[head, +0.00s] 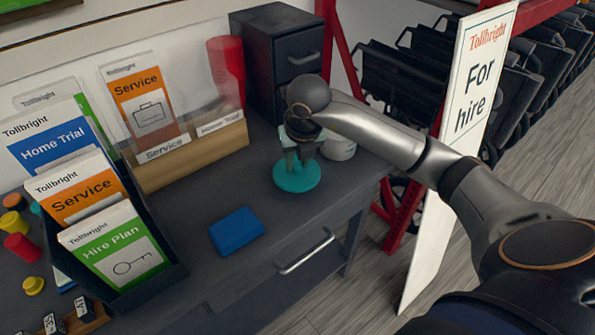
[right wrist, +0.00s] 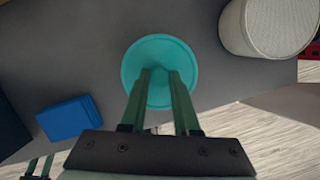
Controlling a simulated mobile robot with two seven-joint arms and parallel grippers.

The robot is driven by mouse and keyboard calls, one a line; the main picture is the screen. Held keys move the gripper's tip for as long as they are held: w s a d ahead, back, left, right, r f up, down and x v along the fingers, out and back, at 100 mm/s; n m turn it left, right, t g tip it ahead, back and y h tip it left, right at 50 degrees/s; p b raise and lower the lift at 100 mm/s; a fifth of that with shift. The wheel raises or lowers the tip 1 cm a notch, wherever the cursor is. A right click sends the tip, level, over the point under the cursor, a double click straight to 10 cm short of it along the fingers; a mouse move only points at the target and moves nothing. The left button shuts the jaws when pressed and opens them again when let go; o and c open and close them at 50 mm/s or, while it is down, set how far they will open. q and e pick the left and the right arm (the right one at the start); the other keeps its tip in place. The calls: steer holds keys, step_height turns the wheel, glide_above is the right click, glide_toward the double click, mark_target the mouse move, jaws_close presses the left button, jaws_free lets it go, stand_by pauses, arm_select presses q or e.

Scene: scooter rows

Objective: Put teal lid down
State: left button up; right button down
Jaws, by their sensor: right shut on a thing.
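The teal lid (head: 296,178) is a round disc at the right part of the dark desk, near its front edge. My right gripper (head: 300,160) is above it with its fingers pointing down, shut on the lid's middle. In the right wrist view the lid (right wrist: 176,60) lies flat under the two fingers (right wrist: 160,78), which meet at its centre. I cannot tell whether the lid touches the desk or is just above it.
A whitish cylinder (head: 340,149) stands close behind the lid; its wall also shows in the right wrist view (right wrist: 236,28). A blue block (head: 237,231) lies on the desk to the left. Brochure holders (head: 180,272) fill the left side. A dark drawer unit (head: 262,70) stands behind.

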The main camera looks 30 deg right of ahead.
mark_target(298, 168)
steer(key=shift+f, duration=1.5)
steer(key=shift+f, duration=0.15)
steer(key=c, duration=0.6)
jaws_free()
steer(key=shift+c, duration=0.2)
